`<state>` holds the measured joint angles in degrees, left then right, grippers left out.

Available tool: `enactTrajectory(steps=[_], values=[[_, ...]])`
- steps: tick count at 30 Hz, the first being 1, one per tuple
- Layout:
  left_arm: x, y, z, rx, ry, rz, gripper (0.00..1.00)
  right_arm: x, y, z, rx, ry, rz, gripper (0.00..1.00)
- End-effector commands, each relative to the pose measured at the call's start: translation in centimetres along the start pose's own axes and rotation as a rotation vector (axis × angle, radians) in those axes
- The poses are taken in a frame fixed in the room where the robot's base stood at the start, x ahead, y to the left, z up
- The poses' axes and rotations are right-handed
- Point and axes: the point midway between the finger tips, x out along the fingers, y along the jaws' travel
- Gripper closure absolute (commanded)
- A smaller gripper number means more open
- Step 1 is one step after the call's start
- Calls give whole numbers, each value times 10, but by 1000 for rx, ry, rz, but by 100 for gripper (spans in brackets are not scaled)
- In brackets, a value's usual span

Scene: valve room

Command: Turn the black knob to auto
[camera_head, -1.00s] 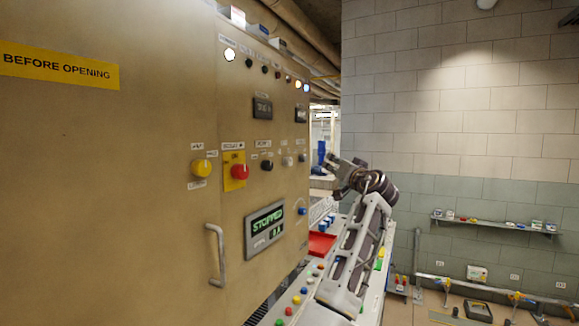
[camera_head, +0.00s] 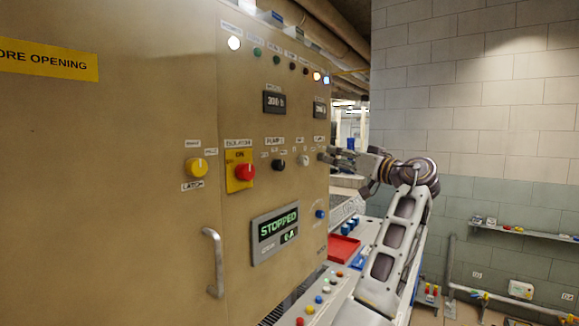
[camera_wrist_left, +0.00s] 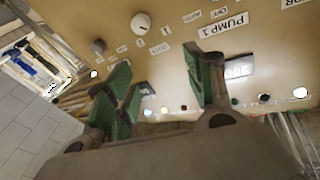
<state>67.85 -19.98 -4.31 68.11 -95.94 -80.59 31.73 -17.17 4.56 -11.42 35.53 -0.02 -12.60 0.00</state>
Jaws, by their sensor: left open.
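The black knob (camera_head: 279,165) is on the tan cabinet front under the PUMP 1 label, to the right of the red isolator knob (camera_head: 245,172). My left gripper (camera_head: 328,156) is right of it, near the panel's right edge and apart from the black knob. In the left wrist view the gripper (camera_wrist_left: 163,80) is open and empty, with green pads spread before the panel. That view shows the PUMP 1 label (camera_wrist_left: 223,25), a white knob (camera_wrist_left: 140,22) and a grey knob (camera_wrist_left: 98,46); the black knob does not show there. My right gripper is not in view.
A yellow latch knob (camera_head: 196,167) and a door handle (camera_head: 214,262) are on the left. A STOPPED display (camera_head: 275,233) sits below the knobs. A sloped desk with buttons and a red tray (camera_head: 343,248) stands beneath my arm.

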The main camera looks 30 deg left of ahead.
Motion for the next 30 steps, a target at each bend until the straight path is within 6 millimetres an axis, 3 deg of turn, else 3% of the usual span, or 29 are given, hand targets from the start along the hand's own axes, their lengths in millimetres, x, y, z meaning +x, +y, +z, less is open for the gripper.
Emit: enactTrajectory(steps=[19,24,30], values=[[-9,-60,26,-187,-102,-276,47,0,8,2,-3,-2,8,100],[-14,-68,40,-281,-146,-328,47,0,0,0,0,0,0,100],[-14,-68,40,-331,-140,-334,47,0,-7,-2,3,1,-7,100]])
